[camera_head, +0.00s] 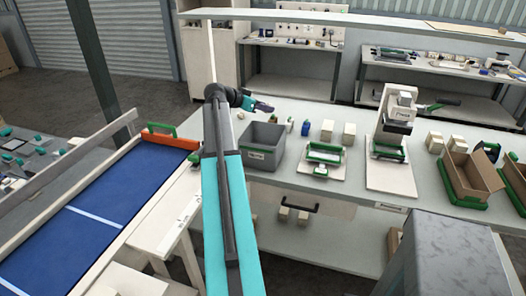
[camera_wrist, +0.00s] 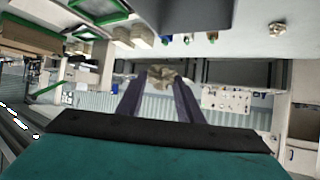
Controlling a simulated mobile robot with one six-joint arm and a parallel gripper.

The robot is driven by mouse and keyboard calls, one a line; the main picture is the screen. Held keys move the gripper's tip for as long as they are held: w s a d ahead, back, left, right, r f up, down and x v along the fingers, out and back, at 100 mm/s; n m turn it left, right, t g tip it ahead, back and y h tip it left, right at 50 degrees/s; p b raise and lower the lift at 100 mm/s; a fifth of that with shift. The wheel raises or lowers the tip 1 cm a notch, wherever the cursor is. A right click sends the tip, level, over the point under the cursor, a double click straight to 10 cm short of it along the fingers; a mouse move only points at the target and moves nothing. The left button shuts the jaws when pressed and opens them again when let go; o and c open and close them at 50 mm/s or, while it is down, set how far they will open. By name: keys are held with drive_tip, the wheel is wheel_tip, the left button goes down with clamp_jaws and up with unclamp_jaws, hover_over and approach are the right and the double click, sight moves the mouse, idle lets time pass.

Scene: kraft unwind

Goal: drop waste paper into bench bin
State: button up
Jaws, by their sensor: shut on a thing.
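My gripper (camera_head: 262,107) is held over the bench, above and just behind the left part of the grey bench bin (camera_head: 262,157) in the head view. In the wrist view, my gripper's two dark fingers (camera_wrist: 160,82) are shut on a crumpled beige waste paper (camera_wrist: 163,73) at their tips. The paper is too small to make out in the head view. The bin is open-topped and stands on the bench (camera_head: 350,177); its dark wall (camera_wrist: 200,14) shows at the top of the upside-down wrist view. Another small crumpled beige piece (camera_wrist: 277,30) lies on the bench there.
Small bottles (camera_head: 305,128) stand right of the bin, beside a green-framed fixture (camera_head: 323,155) and pale blocks. A white press-like device (camera_head: 393,125) and an open cardboard box (camera_head: 472,172) are farther right. A blue conveyor (camera_head: 100,205) lies at left.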

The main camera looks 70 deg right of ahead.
wheel_tip(320, 180, down, 6)
idle(0.8)
drive_tip(key=shift+s+d, duration=0.1)
drive_tip(key=o, duration=1.1)
drive_tip(key=shift+c, duration=0.2)
drive_tip(key=b+v, duration=0.4)
drive_tip(key=v, duration=0.9)
drive_tip(key=shift+a, duration=0.35)
drive_tip(key=shift+r, duration=0.15)
